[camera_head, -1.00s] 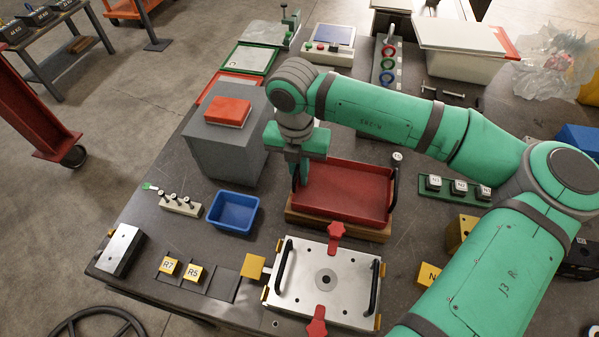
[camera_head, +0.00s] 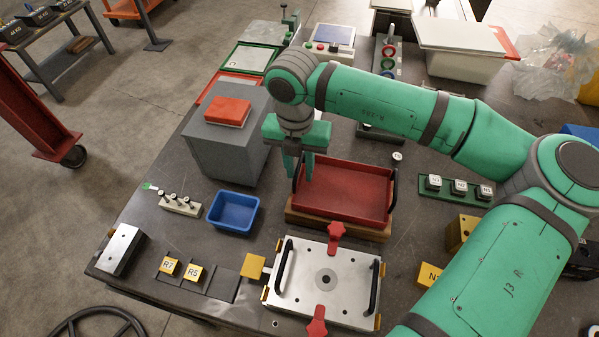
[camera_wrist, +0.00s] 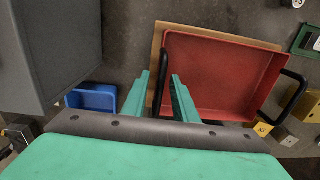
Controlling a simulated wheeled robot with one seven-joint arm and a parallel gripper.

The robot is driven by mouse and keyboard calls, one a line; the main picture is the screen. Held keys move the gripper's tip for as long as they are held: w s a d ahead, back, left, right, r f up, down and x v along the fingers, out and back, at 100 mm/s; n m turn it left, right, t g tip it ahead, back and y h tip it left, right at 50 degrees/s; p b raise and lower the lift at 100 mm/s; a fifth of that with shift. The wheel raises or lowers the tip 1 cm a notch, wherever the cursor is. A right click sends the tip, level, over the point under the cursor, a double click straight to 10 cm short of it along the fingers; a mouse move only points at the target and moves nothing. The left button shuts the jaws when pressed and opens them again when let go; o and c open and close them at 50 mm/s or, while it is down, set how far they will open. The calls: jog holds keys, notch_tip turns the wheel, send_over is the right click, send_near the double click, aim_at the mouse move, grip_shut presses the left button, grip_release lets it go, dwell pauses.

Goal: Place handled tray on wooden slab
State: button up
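The red handled tray (camera_head: 345,192) rests on the wooden slab (camera_head: 340,226), with black handles at its left and right ends. In the wrist view the tray (camera_wrist: 215,75) lies flat and the slab (camera_wrist: 158,45) shows along its left and far edges. My gripper (camera_head: 298,178) is open at the tray's left end. Its two fingers stand apart above and around the left handle (camera_wrist: 157,95), which shows between them in the wrist view. Nothing is clamped between the fingers. Part of the slab is hidden under the tray.
A grey block (camera_head: 225,145) with a red top piece stands close left of my gripper. A blue bin (camera_head: 233,212) is in front of that block. A silver plate (camera_head: 325,282) with black handles and red knobs lies in front of the slab.

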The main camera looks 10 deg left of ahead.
jog(key=r, duration=1)
jog(key=shift+a, duration=0.25)
